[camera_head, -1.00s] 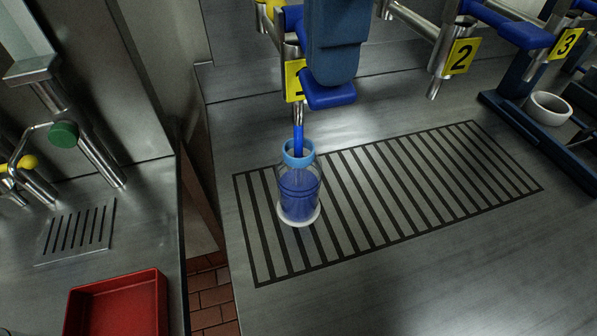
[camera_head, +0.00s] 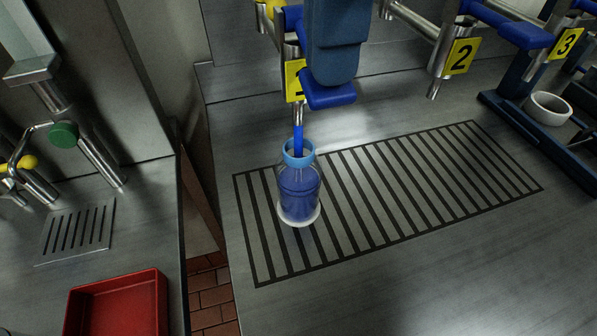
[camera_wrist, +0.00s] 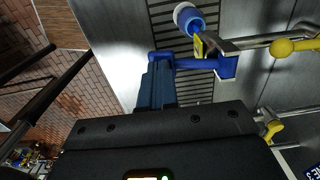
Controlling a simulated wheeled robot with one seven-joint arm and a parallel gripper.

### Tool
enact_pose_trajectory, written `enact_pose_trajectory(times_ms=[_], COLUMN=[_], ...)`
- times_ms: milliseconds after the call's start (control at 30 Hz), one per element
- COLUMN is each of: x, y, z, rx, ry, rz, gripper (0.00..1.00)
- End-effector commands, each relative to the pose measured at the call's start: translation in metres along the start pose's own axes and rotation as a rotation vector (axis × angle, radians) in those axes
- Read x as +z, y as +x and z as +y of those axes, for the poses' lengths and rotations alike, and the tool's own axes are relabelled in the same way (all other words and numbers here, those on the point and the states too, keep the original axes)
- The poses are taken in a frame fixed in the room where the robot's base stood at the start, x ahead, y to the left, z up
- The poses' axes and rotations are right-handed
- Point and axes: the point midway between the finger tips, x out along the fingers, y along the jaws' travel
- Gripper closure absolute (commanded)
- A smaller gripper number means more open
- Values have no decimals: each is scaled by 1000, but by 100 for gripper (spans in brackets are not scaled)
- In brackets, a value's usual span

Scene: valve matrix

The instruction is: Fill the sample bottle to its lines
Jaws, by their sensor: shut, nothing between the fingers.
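The clear sample bottle (camera_head: 299,197) stands upright on the slotted drain grate, under the spout tagged 1 (camera_head: 294,80). It has a light-blue neck ring and a white base. A blue stream (camera_head: 298,140) runs from the spout into its mouth. Blue liquid fills much of its body; dark rings show faintly, and I cannot tell the level exactly against them. My gripper (camera_head: 331,78) is shut and empty, with its fingers against the blue valve lever (camera_head: 330,97) beside tag 1. The wrist view shows the fingers (camera_wrist: 158,66) at the lever (camera_wrist: 205,65) and the bottle (camera_wrist: 188,18) beyond.
Spouts tagged 2 (camera_head: 461,56) and 3 (camera_head: 567,42) stand to the right. A white cup (camera_head: 548,107) sits in a dark-blue rack at right. A red tray (camera_head: 117,304) lies on the left counter, across a gap. The right part of the grate (camera_head: 450,165) is clear.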

Motion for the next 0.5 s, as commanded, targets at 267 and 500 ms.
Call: enact_pose_trajectory(times_ms=[267,500], x=[0,0], y=[-3,-34], z=[0,0], rx=[0,-2], ry=[0,0], rz=[0,0], gripper=[100,100])
